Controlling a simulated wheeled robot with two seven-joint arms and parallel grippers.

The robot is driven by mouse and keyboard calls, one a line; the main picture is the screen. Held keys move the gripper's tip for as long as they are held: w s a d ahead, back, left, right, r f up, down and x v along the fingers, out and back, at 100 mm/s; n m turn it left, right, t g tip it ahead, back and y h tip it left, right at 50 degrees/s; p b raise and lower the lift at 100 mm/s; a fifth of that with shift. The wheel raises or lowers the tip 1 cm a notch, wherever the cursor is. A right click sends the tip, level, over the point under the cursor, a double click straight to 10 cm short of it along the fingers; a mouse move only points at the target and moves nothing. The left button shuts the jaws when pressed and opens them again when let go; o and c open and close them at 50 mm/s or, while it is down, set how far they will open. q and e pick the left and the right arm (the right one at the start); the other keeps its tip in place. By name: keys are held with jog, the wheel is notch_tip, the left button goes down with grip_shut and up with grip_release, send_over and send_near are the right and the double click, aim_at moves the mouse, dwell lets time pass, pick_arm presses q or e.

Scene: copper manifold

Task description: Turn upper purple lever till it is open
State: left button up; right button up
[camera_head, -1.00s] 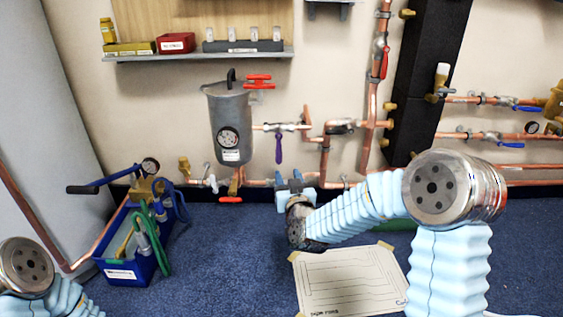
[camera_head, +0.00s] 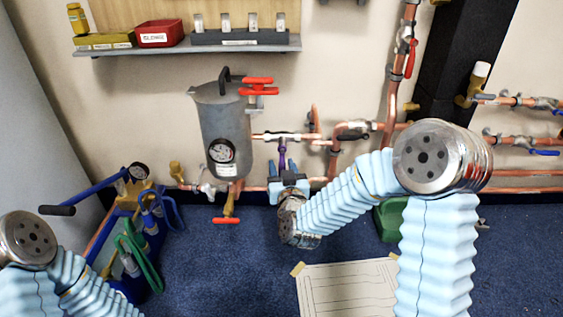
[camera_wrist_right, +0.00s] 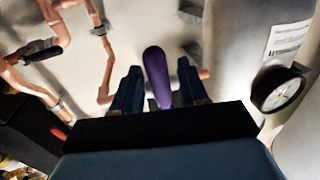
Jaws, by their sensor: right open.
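The purple lever (camera_head: 282,152) hangs down from a valve on the copper pipe, just right of the grey canister. In the right wrist view the purple lever (camera_wrist_right: 157,75) shows between my two dark blue fingers, with gaps on both sides. My right gripper (camera_head: 287,177) is open, just below and around the lever's lower end in the head view; the lever's tip is partly hidden there. It also shows in the right wrist view (camera_wrist_right: 160,90). My left arm shows at the lower left; its gripper is out of view.
The grey canister (camera_head: 225,130) with a gauge and red handle stands close left of the lever. Copper pipes (camera_head: 345,128) run to the right. A shelf (camera_head: 190,49) is above. A blue toolbox (camera_head: 110,285) and a paper sheet (camera_head: 345,285) lie on the carpet.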

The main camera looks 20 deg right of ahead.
grip_shut()
pick_arm(q)
jog(key=shift+s, duration=0.1)
dwell(0.3)
